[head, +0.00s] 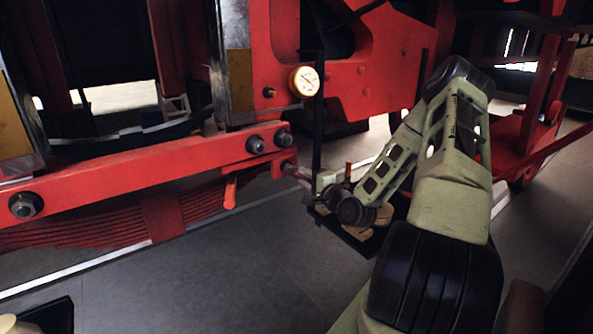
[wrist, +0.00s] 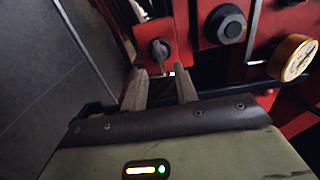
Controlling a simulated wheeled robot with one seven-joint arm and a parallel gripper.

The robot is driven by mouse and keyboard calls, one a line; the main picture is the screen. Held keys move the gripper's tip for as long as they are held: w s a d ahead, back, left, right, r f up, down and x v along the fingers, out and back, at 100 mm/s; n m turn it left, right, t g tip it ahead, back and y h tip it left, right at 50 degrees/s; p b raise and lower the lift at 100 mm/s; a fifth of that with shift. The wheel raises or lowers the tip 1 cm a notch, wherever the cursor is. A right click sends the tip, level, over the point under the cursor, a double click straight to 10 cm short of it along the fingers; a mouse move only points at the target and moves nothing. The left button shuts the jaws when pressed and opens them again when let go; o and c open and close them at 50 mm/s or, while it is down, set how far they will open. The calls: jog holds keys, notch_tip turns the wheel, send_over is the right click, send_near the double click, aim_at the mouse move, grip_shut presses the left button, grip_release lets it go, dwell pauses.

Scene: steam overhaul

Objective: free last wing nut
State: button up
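The wing nut (wrist: 160,50) shows in the wrist view as a dark, rounded piece on a small red plate (wrist: 172,30), with a narrow part pointing down. My gripper (wrist: 160,75) has its two fingers apart, one on each side below the wing nut. A gap shows between the fingers, and I see nothing held in it. Whether a finger touches the nut I cannot tell. In the head view my gripper (head: 298,174) points left at the end of the red beam (head: 140,172); the nut is too small there to make out clearly.
A brass-rimmed gauge (head: 305,81) is above my gripper, beside a dark vertical bar (head: 318,120). Large dark bolts (head: 256,145) sit on the beam close by. A red handle (head: 230,192) hangs below it. The grey floor (head: 240,290) in front is mostly clear.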

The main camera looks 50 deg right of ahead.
aim_at(291, 169)
jog(key=p+x, duration=0.1)
jog(key=x, duration=0.3)
jog(key=shift+w+d, duration=0.1)
jog(key=shift+w, duration=0.15)
grip_shut()
